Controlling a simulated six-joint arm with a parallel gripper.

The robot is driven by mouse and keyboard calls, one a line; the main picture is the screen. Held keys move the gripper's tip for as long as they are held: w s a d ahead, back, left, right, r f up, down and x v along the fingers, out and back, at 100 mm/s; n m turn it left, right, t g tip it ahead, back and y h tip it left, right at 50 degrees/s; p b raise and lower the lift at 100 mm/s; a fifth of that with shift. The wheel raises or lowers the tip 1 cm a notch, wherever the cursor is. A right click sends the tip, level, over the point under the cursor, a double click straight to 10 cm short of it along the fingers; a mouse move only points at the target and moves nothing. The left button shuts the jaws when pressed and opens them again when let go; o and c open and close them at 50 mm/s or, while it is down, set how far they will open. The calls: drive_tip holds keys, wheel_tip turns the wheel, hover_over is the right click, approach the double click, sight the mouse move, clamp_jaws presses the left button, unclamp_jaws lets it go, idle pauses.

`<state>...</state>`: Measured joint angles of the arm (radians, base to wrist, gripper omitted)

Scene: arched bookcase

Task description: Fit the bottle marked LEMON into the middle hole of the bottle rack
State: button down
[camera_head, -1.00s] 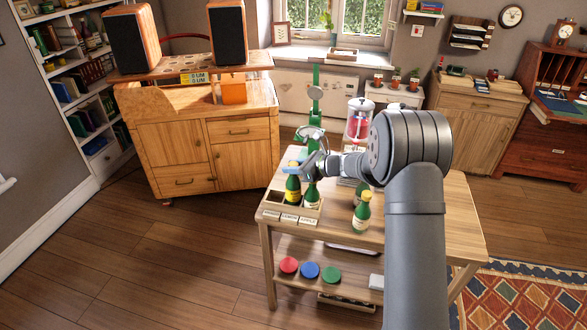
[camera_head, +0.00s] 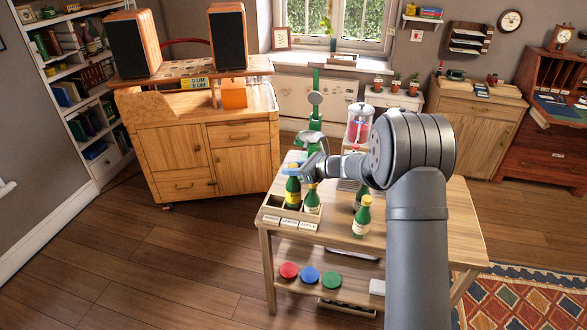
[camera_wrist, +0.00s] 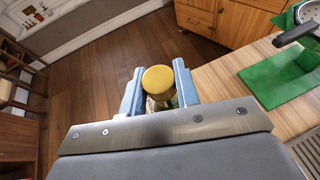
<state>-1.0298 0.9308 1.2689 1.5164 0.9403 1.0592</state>
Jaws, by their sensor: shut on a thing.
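My gripper (camera_wrist: 158,92) has blue fingers and is shut on a dark green bottle, whose yellow cap (camera_wrist: 158,79) shows between them in the wrist view. In the head view this bottle (camera_head: 292,193) has a yellow label and looks upright, at the middle of the wooden bottle rack (camera_head: 272,201). Its base is hidden by the rack front, so I cannot tell how deep it sits. The rack's front carries small white labels; the middle one seems to read LEMON. Another green bottle (camera_head: 312,198) stands at the right of the rack.
A green bottle (camera_head: 362,217) stands on the table (camera_head: 430,225) right of the rack, with another behind it. A green stand (camera_head: 315,100) and a red-filled jar (camera_head: 359,124) are at the back. Red, blue and green discs (camera_head: 310,275) lie on the lower shelf.

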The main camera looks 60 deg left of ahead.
drive_tip(key=shift+f, duration=1.05)
idle(0.4)
drive_tip(key=c, duration=1)
unclamp_jaws()
drive_tip(key=shift+f, duration=0.1)
drive_tip(key=v, duration=1.7)
drive_tip(key=shift+w+d, duration=0.15)
drive_tip(key=shift+d, duration=0.05)
drive_tip(key=x, duration=1.7)
drive_tip(key=shift+s+a, duration=0.2)
drive_tip(key=shift+a, duration=0.05)
drive_tip(key=shift+r, duration=0.25)
drive_tip(key=shift+o, duration=0.2)
